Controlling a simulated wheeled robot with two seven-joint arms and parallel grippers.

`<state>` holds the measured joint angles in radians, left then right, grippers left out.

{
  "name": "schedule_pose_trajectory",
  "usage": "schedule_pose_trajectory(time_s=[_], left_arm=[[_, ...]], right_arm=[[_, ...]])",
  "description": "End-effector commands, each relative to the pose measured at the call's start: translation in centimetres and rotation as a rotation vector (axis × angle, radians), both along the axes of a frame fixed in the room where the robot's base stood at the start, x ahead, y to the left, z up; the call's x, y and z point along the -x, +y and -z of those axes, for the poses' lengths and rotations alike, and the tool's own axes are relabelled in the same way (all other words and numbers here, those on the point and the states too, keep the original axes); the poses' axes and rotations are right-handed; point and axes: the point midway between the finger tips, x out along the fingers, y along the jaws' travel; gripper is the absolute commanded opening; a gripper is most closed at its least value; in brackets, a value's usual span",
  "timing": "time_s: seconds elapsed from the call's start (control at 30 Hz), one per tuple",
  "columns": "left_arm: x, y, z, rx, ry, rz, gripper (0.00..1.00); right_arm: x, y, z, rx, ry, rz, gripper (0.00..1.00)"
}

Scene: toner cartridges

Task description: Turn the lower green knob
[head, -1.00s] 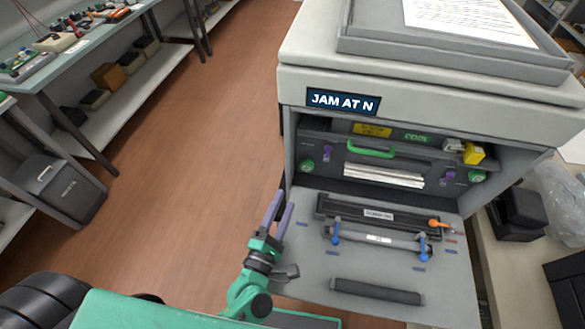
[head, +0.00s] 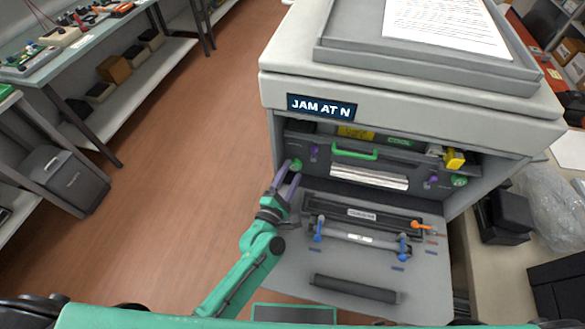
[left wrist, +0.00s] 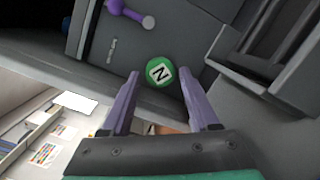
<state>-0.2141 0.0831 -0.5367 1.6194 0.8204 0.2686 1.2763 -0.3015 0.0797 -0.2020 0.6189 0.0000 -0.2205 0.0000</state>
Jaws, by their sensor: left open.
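Two green knobs show inside the open printer in the head view, a left one (head: 297,164) and a right one (head: 459,181). I cannot tell from their height alone which the task calls lower. My left gripper (head: 289,173) is at the left knob, its purple fingers open and empty. In the left wrist view, a round green knob marked N (left wrist: 159,71) lies just beyond and between the spread fingertips (left wrist: 161,78). I see no finger touching it. My right gripper is not in view.
A purple lever (head: 313,152) sits close to the left knob; it also shows in the left wrist view (left wrist: 130,12). A green handle (head: 354,153), blue levers (head: 319,228) and an orange lever (head: 423,226) are nearby. The printer's sign (head: 321,107) reads JAM AT N.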

Motion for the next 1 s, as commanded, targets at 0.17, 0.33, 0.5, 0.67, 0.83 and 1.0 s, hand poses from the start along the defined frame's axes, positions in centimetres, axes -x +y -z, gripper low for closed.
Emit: schedule_pose_trajectory(time_s=[0.17, 0.33, 0.5, 0.67, 0.83, 1.0], left_arm=[[-1.29, -0.51, 0.01, 0.001, 0.001, 0.001, 0.61], [-1.3, -0.52, 0.06, 0.001, 0.001, 0.001, 0.61], [-1.28, -0.5, 0.06, 0.001, 0.001, 0.001, 0.07], [-1.27, -0.5, 0.05, -0.002, 0.001, 0.001, 0.0], [-1.25, -0.51, -0.03, -0.03, -0.004, 0.001, 0.0], [-1.23, -0.56, -0.12, -0.103, -0.018, 0.001, 0.0]], right_arm=[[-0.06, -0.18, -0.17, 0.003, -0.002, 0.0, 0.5], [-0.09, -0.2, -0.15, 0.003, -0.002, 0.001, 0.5], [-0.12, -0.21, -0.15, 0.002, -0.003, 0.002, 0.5], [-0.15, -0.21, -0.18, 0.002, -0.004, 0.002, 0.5], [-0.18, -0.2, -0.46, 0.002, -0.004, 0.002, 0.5], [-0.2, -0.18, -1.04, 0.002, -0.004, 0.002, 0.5]])
